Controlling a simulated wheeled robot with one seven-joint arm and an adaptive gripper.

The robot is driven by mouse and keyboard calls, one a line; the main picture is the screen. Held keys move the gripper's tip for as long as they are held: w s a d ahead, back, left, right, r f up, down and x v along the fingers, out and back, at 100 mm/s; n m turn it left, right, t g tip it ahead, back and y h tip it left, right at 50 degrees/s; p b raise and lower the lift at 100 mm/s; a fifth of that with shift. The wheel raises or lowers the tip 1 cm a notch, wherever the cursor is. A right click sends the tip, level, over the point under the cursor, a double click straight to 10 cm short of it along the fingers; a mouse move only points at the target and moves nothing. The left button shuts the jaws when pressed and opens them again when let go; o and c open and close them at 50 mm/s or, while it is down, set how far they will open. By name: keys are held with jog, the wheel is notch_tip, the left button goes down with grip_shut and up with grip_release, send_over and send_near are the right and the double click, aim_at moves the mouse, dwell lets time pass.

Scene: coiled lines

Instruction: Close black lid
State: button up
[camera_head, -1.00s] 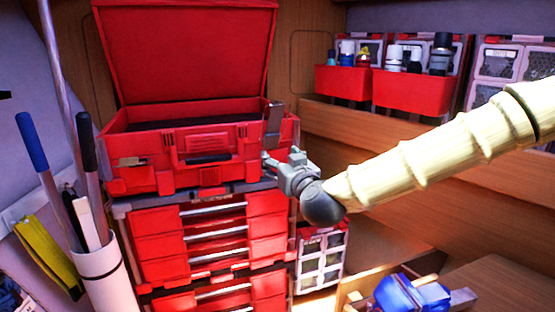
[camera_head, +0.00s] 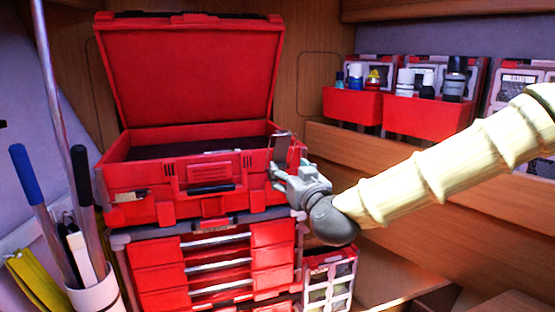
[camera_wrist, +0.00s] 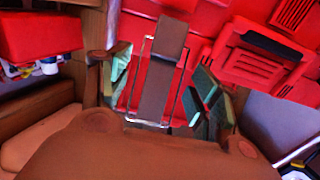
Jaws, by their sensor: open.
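The red toolbox (camera_head: 160,205) stands with its lid (camera_head: 185,75) raised and leaning back. The lid's inner face is red and a dark strip shows along its top edge; its outer face is hidden. A dark grey latch (camera_head: 282,150) with a wire loop stands up at the box's front right corner. My gripper (camera_head: 277,172) is at that corner, just below the latch's top. In the wrist view my open gripper (camera_wrist: 160,88) has one finger on each side of the latch (camera_wrist: 163,65). I cannot tell if either finger touches it.
A red drawer unit (camera_head: 215,265) stands under the toolbox. Tubes in a white holder (camera_head: 97,298) are at the left. Red bins (camera_head: 420,115) with bottles hang on the right wall. Wooden panels lie behind and to the right.

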aim_at(278, 163)
jog(key=shift+w+a+r+p, duration=0.15)
jog(key=shift+w+p, duration=0.05)
jog(key=shift+w, duration=0.2)
jog(key=shift+w+a+r+p, duration=0.1)
jog(key=shift+w+a+p, duration=0.1)
jog(key=shift+w, duration=0.2)
jog(key=w+a, duration=0.1)
jog(key=w, duration=0.1)
jog(key=w+a+p, duration=0.1)
jog(key=w+a+f+p, duration=0.1)
jog(key=w, duration=0.1)
jog(key=shift+w+a, duration=0.15)
jog(key=shift+w, duration=0.2)
jog(key=shift+s+d+r, duration=0.15)
jog(key=shift+s+d, duration=0.05)
jog(key=shift+d, duration=0.25)
jog(key=shift+s+d+r, duration=0.15)
jog(key=shift+d, duration=0.25)
jog(key=shift+c, duration=0.7)
jog(key=shift+w+a+f, duration=0.1)
jog(key=shift+w+a, duration=0.05)
jog(key=shift+a, duration=0.25)
jog(key=c, duration=0.7)
grip_shut()
